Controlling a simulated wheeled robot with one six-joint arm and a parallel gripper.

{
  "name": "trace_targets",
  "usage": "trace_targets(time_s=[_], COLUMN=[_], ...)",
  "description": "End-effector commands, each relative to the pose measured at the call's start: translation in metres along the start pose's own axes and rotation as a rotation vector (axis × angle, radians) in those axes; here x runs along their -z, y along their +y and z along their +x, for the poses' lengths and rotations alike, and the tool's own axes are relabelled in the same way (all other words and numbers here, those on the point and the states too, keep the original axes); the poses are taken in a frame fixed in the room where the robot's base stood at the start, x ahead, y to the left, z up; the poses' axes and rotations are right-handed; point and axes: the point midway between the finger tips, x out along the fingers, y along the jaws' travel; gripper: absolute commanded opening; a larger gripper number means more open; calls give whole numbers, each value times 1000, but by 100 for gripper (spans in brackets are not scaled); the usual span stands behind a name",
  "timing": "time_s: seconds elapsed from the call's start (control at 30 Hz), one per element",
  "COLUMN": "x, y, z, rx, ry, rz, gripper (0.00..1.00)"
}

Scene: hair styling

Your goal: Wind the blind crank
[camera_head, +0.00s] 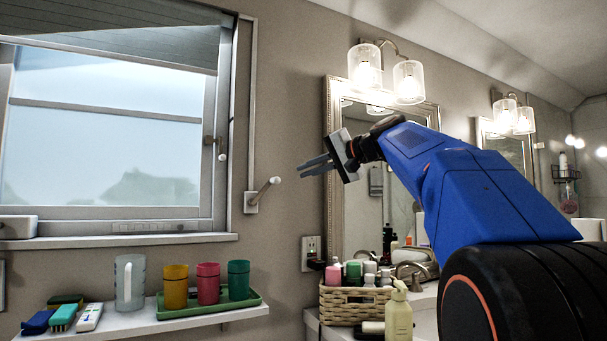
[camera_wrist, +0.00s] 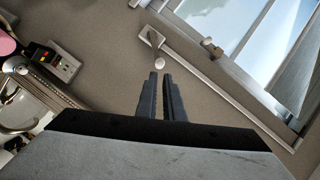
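The blind crank (camera_head: 262,193) is on the wall just right of the window. It has a pale wall plate, a short arm and a white knob that sticks out to the upper right. In the wrist view the crank's knob (camera_wrist: 159,66) is just beyond my fingertips, with the plate above it. My gripper (camera_head: 302,168) is to the right of the crank and a little higher in the head view, pointing left. Its two dark fingers (camera_wrist: 160,76) are a narrow gap apart with nothing between them. A grey blind (camera_head: 120,22) covers the top of the window.
The window frame (camera_head: 225,120) has a small latch (camera_head: 221,147). Below, a shelf (camera_head: 190,322) holds a jug, cups on a green tray (camera_head: 245,303) and brushes. A mirror (camera_head: 332,120), an outlet (camera_head: 311,252) and a basket of bottles (camera_head: 350,305) are at the right.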

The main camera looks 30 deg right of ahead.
Motion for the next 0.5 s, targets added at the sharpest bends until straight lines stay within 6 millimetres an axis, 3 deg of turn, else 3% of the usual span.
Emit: trace_targets(time_s=[0.17,0.3,0.5], x=[1,8,28], y=[28,58,95], z=[22,39,47], rx=[94,227,402], ry=[-55,-107,-141], rz=[198,451,749], gripper=[0,0,0])
